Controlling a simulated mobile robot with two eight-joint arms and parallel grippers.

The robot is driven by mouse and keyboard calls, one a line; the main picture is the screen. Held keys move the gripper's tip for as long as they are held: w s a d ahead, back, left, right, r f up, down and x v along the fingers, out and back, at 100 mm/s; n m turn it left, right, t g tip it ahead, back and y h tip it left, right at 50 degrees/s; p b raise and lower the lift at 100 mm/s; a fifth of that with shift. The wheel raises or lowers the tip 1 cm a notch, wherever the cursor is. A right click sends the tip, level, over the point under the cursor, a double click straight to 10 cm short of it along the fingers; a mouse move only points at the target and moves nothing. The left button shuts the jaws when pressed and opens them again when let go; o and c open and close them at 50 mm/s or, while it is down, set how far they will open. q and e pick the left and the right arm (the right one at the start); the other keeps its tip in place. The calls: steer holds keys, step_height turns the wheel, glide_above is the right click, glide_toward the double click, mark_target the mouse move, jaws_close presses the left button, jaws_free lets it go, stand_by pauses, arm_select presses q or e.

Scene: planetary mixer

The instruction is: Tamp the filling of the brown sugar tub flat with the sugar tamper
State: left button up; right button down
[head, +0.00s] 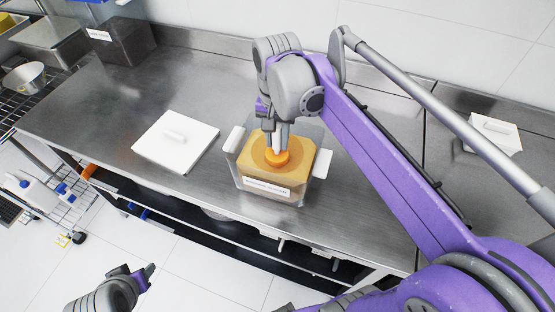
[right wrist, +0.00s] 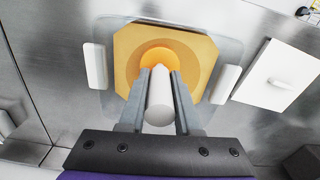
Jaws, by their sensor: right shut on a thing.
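The brown sugar tub (head: 240,178) is a clear, labelled container with white side handles and tan filling (head: 310,157). It stands on the steel counter near its front edge. My right gripper (head: 280,143) is over the tub, shut on the sugar tamper (head: 277,160). The tamper has a round orange head and a pale handle (right wrist: 159,95). In the right wrist view the handle lies between the two fingers, and the orange head is over the middle of the filling. The head looks to be at the filling's surface; contact cannot be told. My left gripper (head: 143,275) is low at the bottom left, its opening unclear.
A white lid (head: 175,142) with a handle lies on the counter left of the tub. A dark bin (head: 120,38) stands at the back left, and another white lid (head: 493,133) is at the right. The counter around the tub is mostly clear.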

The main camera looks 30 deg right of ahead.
steer(key=shift+w+r, duration=0.1)
steer(key=shift+r, duration=0.4)
arm_select(q)
steer(key=shift+w+r, duration=0.3)
steer(key=shift+r, duration=0.05)
arm_select(e)
steer(key=shift+f, duration=0.1)
arm_select(q)
steer(key=shift+s, duration=0.15)
arm_select(e)
steer(key=shift+r+p, duration=0.75)
steer(key=shift+r, duration=1.65)
arm_select(q)
steer(key=w+r, duration=0.1)
steer(key=r, duration=0.1)
steer(key=shift+w+r+t, duration=0.3)
steer(key=shift+w, duration=0.05)
